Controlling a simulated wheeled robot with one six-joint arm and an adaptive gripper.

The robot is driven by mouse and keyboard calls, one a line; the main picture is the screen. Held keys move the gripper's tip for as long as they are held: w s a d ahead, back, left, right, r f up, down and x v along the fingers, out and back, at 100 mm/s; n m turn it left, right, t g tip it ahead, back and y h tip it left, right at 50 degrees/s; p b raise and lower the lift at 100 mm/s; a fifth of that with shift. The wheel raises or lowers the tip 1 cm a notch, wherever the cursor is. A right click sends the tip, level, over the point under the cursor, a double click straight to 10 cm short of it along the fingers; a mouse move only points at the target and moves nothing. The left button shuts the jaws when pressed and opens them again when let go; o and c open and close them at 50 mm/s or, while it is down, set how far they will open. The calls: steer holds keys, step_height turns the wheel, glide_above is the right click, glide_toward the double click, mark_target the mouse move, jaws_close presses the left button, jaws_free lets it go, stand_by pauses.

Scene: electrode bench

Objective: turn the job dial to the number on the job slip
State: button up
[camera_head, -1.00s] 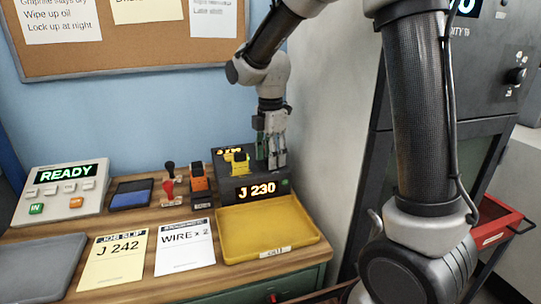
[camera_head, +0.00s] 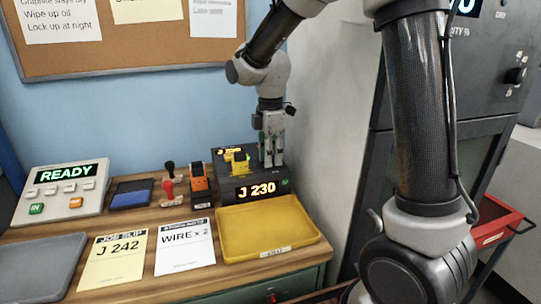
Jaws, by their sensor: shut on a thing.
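The job slip (camera_head: 112,262) is a pale yellow sheet lying on the bench at the front left and reads "J 242". The dark job unit (camera_head: 232,187) stands at the back of the bench, and its front display (camera_head: 257,189) reads "J 230". My gripper (camera_head: 273,162) points down onto the right part of the unit's top, with its fingers shut on the job dial. The dial itself is hidden by the fingers. A yellow part (camera_head: 239,162) stands on the unit's top just left of my gripper.
A yellow tray (camera_head: 312,237) lies in front of the unit. A white "WIRE x 2" sheet (camera_head: 185,262) lies left of it. Stamps (camera_head: 168,190), a blue ink pad (camera_head: 128,198) and a panel reading "READY" (camera_head: 92,197) stand further left. A wall is close on the right.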

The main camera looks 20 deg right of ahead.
steer(key=m, duration=0.4)
steer(key=shift+m, duration=0.3)
steer(key=m, duration=0.3)
steer(key=shift+m, duration=0.3)
steer(key=m, duration=0.3)
steer(key=shift+m, duration=2.1)
steer(key=o, duration=1.1)
steer(key=shift+c, duration=0.2)
